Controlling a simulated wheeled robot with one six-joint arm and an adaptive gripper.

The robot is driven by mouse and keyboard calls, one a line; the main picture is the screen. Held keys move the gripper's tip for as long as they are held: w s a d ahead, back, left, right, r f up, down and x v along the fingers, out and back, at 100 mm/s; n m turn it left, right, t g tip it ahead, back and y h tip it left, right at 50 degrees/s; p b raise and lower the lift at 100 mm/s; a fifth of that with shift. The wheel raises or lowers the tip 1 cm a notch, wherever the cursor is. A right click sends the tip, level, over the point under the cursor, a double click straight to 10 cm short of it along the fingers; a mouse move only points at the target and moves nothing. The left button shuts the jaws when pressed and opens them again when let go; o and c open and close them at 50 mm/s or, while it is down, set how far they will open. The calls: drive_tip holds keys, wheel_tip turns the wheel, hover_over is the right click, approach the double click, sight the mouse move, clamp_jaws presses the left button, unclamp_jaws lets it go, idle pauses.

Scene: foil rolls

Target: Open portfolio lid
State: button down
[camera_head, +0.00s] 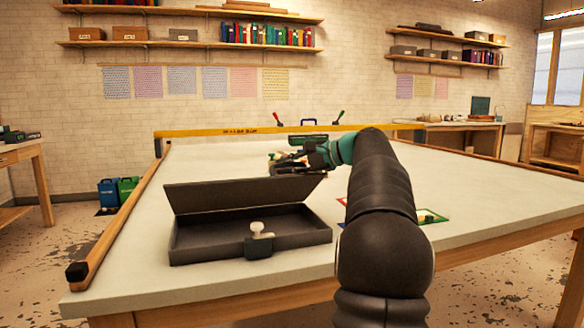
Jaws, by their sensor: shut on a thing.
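The dark grey portfolio case (205,249) lies on the table at the front left. Its lid (240,193) stands raised at the back, tilted, and the tray below it shows open. A dark latch block with a pale knob (258,242) sits on the tray's front wall. My gripper (290,165) is behind the upper right corner of the lid. It is shut, apparently on the lid's edge, but the lid and the gripper's own body hide the contact. My dark arm reaches in from the front right.
The pale table (300,290) has wooden rails along its sides and a yellow bar (220,131) across the back. A colored frame (430,216) lies right of my arm. The table left of the case is clear.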

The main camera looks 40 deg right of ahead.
drive_tip(key=shift+a, duration=0.1)
drive_tip(key=c, duration=1.4)
unclamp_jaws()
drive_tip(key=shift+c, duration=0.2)
drive_tip(key=shift+s+d, duration=0.25)
drive_tip(key=v, duration=1.1)
drive_tip(key=shift+s, duration=0.2)
drive_tip(key=shift+d, duration=0.1)
